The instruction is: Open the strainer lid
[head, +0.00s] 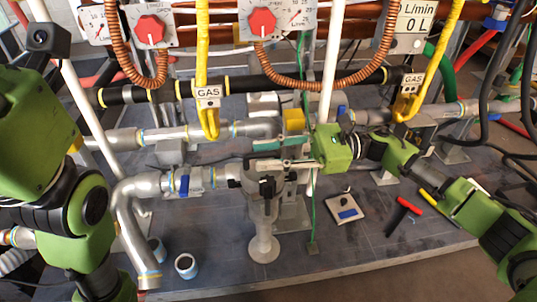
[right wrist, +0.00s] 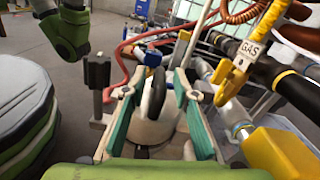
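The strainer (head: 264,212) is a grey metal housing on a pedestal, joined to the silver pipe on its left. Black clamp knobs (head: 267,187) show on its front. Its pale lid (right wrist: 147,128) shows in the right wrist view with a dark upright handle (right wrist: 154,93) on top. My right gripper (head: 283,153) is over the strainer from the right, hiding most of the lid in the head view. Its teal-padded fingers (right wrist: 156,105) are apart, one on each side of the handle, with gaps visible. My left arm is at the left; its gripper is not visible.
Yellow gas hoses (head: 201,75) hang behind the strainer, near a white upright pipe (head: 333,55). Silver pipes (head: 200,132) run behind. A small plate (head: 345,207) and a red-handled tool (head: 409,205) lie to the right. A white-blue ring (head: 186,266) lies front left.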

